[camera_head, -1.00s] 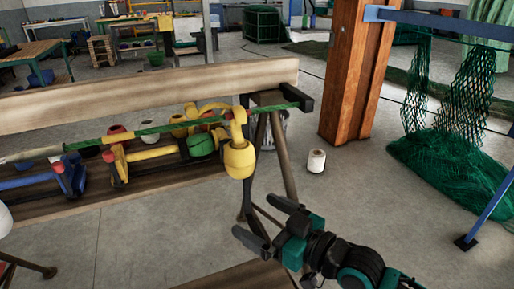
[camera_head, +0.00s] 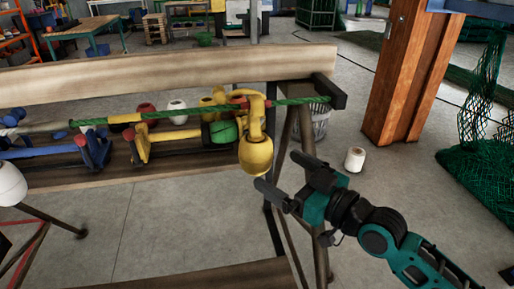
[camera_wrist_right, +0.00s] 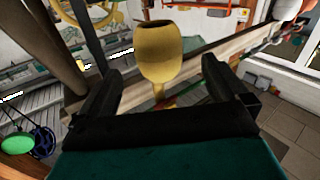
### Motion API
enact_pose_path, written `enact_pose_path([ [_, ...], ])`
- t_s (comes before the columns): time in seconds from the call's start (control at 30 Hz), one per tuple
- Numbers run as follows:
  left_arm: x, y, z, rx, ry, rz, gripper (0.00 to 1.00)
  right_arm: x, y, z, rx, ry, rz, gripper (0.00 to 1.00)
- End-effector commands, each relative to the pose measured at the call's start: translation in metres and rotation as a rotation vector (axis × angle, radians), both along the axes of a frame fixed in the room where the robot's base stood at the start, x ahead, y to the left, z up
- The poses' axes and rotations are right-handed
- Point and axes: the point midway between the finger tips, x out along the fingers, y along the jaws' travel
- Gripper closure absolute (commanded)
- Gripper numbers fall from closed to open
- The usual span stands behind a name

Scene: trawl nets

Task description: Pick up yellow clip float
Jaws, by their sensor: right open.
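The yellow clip float (camera_head: 256,155) hangs from the green rope (camera_head: 180,113) near the right end of the bench, its round body below the rope. My right gripper (camera_head: 278,172) is open just right of and slightly below the float's body in the head view. In the right wrist view the yellow float (camera_wrist_right: 159,52) appears ahead, between the two open fingers (camera_wrist_right: 163,90) and apart from them. Nothing is in the jaws.
A wooden bench board (camera_head: 150,78) runs behind the rope. Yellow and blue frames, a green float (camera_head: 223,132) and white floats lie along the shelf. A bench leg stands close behind my right gripper. A white spool (camera_head: 354,160) stands on the floor at right.

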Motion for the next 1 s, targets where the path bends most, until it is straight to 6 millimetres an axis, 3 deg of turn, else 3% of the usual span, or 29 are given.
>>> enact_pose_path([
  [0.6,-0.004,0.001,-0.008,0.002,0.013,0.000,0.00,0.055,0.052,0.002,0.001,0.001,0.001,0.00],
  [0.93,-0.003,-0.003,-0.005,-0.003,0.010,-0.005,0.00,0.060,0.058,0.002,-0.002,0.002,0.002,0.00],
  [1.0,-0.003,-0.003,-0.005,-0.003,0.009,-0.005,0.00,0.060,0.057,0.002,-0.002,0.002,0.002,0.06],
])
